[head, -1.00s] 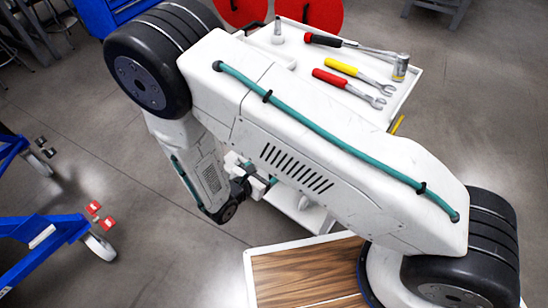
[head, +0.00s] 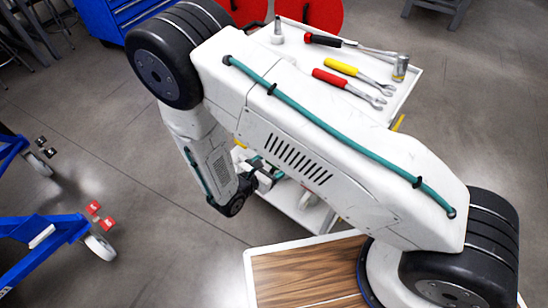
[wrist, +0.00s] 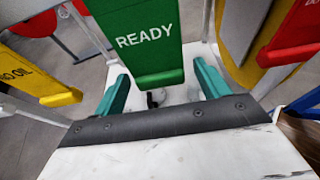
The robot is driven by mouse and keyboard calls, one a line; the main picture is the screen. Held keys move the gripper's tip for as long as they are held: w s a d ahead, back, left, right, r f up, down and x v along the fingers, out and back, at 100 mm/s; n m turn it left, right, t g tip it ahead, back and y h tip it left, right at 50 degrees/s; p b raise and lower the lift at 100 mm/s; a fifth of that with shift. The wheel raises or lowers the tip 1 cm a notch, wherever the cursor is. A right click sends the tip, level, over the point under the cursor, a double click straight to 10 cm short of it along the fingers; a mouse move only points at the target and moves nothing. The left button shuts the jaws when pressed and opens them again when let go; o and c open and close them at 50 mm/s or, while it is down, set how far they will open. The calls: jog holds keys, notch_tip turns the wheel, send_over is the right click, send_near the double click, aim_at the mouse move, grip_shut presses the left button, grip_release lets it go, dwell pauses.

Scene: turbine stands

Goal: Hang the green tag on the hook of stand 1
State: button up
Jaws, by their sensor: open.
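The green tag (wrist: 140,40), lettered READY, hangs large in the upper middle of the wrist view. Its lower edge shows between the two teal fingers of my gripper (wrist: 161,72). The fingers are apart, with a visible gap on each side of the tag. The top of the tag is outside the wrist view. In the head view my arm hides most of the gripper and the tag. Blue wheeled frames (head: 45,232) stand at the left of the head view. No number or hook can be made out on them.
A yellow tag (wrist: 35,75) is left of the green one, and a red tag (wrist: 295,35) is right. A white cart (head: 392,108) carries a ratchet (head: 345,44), wrenches (head: 355,88) and a socket (head: 400,66). Floor is clear between the cart and blue frames.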

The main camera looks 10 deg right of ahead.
jog(key=c, duration=1.4)
jog(key=shift+a, duration=0.1)
jog(key=shift+c, duration=0.2)
jog(key=shift+s+a, duration=0.45)
jog(key=shift+s+a, duration=0.85)
jog(key=shift+a, duration=0.1)
jog(key=shift+d, duration=0.1)
